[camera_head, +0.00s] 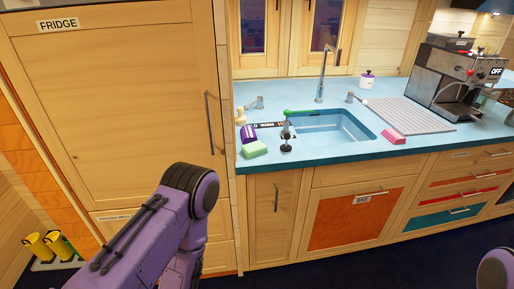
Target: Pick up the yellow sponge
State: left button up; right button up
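A block-shaped sponge (254,149) lies on the blue counter at its front left corner, left of the sink. Its top looks pale yellow-green and its side greener; no plainly yellow sponge shows. My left arm comes in from the bottom left, bent in front of the fridge, and its gripper is out of view. Only a small rounded part of my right arm shows at the bottom right edge, and its gripper is out of view too.
A purple item (249,133) stands right behind the sponge. A dark stand with a green knob (287,138) is to its right, before the sink (335,127). A red-pink block (393,136) lies right of the sink. A coffee machine (458,80) stands at far right.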

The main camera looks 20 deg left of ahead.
aim_at(253, 149)
jog(key=z, duration=0.9)
jog(key=i, duration=1.9)
jog(key=u, duration=2.05)
